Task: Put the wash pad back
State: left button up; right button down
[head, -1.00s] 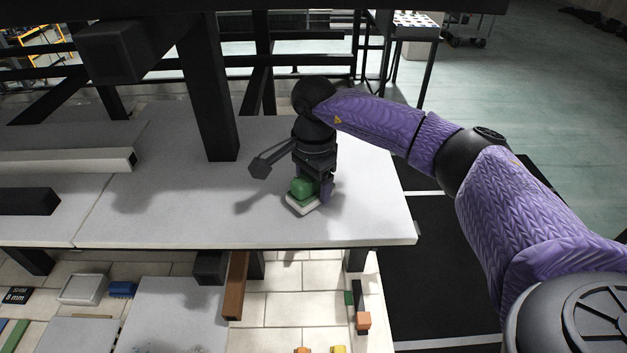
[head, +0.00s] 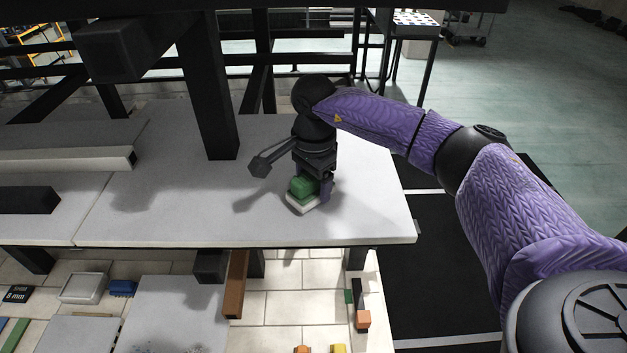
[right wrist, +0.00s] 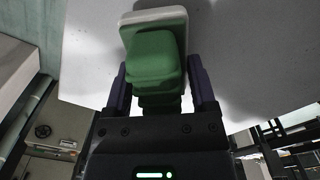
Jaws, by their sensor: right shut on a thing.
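The wash pad has a green grip (head: 302,187) on top of a white pad (head: 302,206). It is at the right part of the pale grey shelf slab (head: 360,213). My right gripper (head: 316,192) points down from above and is shut on the green grip. In the right wrist view the green grip (right wrist: 155,62) sits between the two purple fingers, with the white pad (right wrist: 152,16) beyond it. I cannot tell whether the pad's underside touches the slab. My left gripper is out of view.
A black post (head: 213,95) rises from the slab left of my right gripper. White bars (head: 65,160) lie at the left. Below stand a white tray (head: 82,288), a blue block (head: 122,288), a brown bar (head: 236,285) and an orange block (head: 363,319). The slab's middle is clear.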

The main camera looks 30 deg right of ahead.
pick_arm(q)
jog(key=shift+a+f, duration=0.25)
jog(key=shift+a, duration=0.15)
pick_arm(e)
jog(key=shift+f, duration=0.35)
pick_arm(q)
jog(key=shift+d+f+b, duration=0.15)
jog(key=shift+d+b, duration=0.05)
jog(key=shift+b, duration=0.15)
pick_arm(e)
jog(key=shift+f, duration=0.15)
grip_release()
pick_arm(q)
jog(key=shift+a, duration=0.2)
